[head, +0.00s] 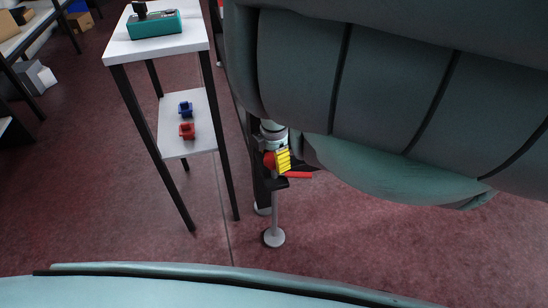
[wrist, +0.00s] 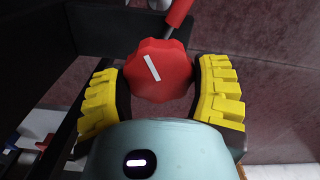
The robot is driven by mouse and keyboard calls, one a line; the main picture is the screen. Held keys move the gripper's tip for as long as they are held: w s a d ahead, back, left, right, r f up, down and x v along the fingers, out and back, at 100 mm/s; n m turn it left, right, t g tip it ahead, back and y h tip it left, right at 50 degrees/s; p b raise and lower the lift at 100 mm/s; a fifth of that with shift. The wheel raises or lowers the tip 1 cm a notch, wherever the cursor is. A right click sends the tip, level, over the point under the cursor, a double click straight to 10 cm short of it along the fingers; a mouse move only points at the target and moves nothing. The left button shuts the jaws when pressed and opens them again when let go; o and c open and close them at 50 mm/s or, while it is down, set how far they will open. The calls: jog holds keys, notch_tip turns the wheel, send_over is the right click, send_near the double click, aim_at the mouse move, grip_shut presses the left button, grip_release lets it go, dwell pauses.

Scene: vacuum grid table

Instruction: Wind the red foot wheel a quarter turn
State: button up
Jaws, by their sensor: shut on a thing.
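The red foot wheel (wrist: 160,75) is a lobed knob with a white line on its face, which slants from upper left to lower right in the wrist view. My gripper (wrist: 162,88) has its yellow-ridged fingers on both sides of the wheel and is shut on it. In the head view the wheel (head: 269,160) shows as a small red patch beside the yellow finger pads of my gripper (head: 277,163), low on a table leg. My arm hides much of the area around it there.
A small white side table (head: 160,45) with a teal box (head: 154,24) stands at left. Its lower shelf (head: 172,146) holds a blue part (head: 185,109) and a red part (head: 187,131). A round foot pad (head: 274,237) rests on the reddish floor, which is clear at lower left.

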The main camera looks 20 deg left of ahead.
jog(key=o, duration=1.2)
notch_tip(320, 180, up, 6)
jog(key=shift+w, duration=0.15)
jog(key=shift+r, duration=0.75)
